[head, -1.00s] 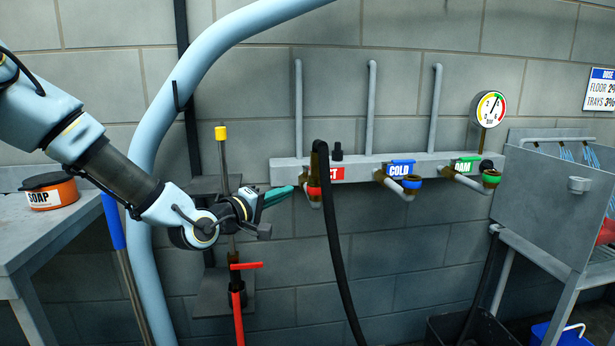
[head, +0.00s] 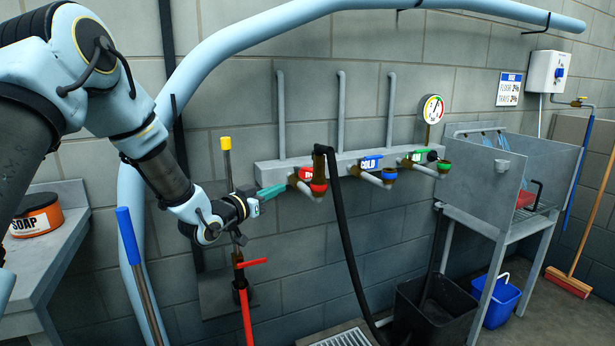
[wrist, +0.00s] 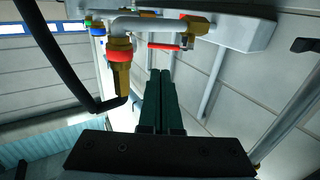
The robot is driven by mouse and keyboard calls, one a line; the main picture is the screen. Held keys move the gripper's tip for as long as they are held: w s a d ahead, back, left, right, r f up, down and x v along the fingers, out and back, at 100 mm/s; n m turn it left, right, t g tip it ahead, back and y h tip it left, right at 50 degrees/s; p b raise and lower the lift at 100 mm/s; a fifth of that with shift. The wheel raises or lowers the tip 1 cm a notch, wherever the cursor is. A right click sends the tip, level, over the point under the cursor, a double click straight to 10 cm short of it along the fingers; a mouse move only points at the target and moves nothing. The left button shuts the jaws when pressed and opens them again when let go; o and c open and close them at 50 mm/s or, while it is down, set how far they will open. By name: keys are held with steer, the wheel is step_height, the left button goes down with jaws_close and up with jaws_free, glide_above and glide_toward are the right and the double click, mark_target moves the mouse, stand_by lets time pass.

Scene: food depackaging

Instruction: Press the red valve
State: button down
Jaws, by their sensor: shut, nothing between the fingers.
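A grey manifold (head: 262,172) on the wall carries red, blue and green outlets. The red one is at its left end: a red collar (head: 318,187) on a brass fitting, beside a partly hidden red label (head: 306,173). In the wrist view the red collar (wrist: 118,57) sits left of my fingers, and a red bar (wrist: 163,46) shows just beyond the fingertips. My gripper (head: 282,187) has teal fingers, shut and empty, pointing right towards the red outlet's left side. Contact cannot be told. The fingers also show in the wrist view (wrist: 160,75).
A red lever (head: 253,262) stands on a pipe below my gripper. A yellow-topped rod (head: 227,155) rises behind my wrist. A blue outlet (head: 389,175) and green outlet (head: 443,166) lie to the right.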

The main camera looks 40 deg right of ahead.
mark_target(307, 187)
steer(key=shift+d, duration=0.1)
steer(key=d+p, duration=0.1)
steer(key=d, duration=0.3)
steer(key=w+d+p, duration=0.1)
steer(key=d+p, duration=0.1)
steer(key=d, duration=0.2)
steer(key=w+d+p, duration=0.1)
steer(key=d+p, duration=0.1)
steer(key=d, duration=0.2)
steer(key=shift+w+d+r, duration=0.1)
steer(key=shift+w+d+p, duration=0.15)
steer(key=shift+d+p, duration=0.3)
steer(key=shift+d, duration=0.25)
steer(key=shift+d+f+b, duration=0.3)
steer(key=shift+f+b, duration=0.05)
steer(key=shift+b, duration=0.6)
steer(key=b, duration=0.1)
steer(key=d+b, duration=0.1)
steer(key=b, duration=0.1)
steer(key=shift+s+d+r, duration=0.25)
